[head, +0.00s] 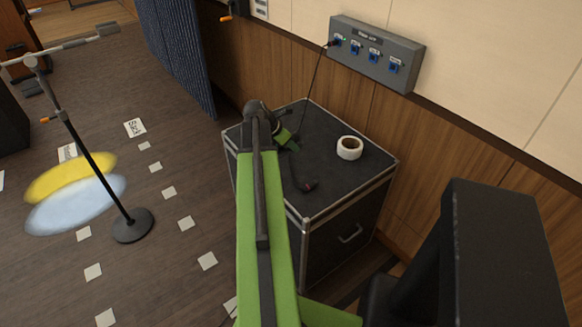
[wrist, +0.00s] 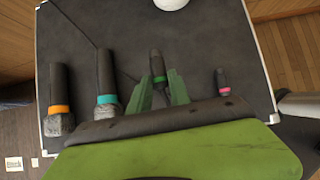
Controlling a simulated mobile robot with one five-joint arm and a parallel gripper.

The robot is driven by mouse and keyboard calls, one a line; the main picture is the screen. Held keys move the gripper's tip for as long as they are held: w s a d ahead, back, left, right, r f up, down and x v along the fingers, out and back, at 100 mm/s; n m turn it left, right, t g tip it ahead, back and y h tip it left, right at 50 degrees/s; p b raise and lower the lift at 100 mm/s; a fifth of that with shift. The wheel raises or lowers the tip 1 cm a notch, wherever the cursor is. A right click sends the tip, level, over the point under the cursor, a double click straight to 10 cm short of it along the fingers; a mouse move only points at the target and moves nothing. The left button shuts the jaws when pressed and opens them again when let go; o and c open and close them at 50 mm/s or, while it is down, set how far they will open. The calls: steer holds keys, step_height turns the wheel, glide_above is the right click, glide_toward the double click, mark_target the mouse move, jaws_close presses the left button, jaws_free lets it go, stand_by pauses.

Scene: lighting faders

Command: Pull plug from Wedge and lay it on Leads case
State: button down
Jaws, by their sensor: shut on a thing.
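My gripper (head: 286,138) is over the black top of the case (head: 335,185), near its left back part. I cannot tell whether the plug touches the top. The grey wall panel (head: 400,58) has a row of blue sockets. A dark plug (head: 328,44) sits at its left end, with a cable hanging down to the case. The panel's labels are too small to read.
A microphone stand (head: 100,170) is on the floor at left.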

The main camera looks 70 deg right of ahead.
steer(key=shift+f+b, duration=3.45)
steer(key=shift+f, duration=0.85)
steer(key=c, duration=1.1)
jaws_free()
steer(key=shift+r, duration=0.15)
steer(key=p+v, duration=1.4)
steer(key=v, duration=0.3)
steer(key=shift+a+r, duration=0.1)
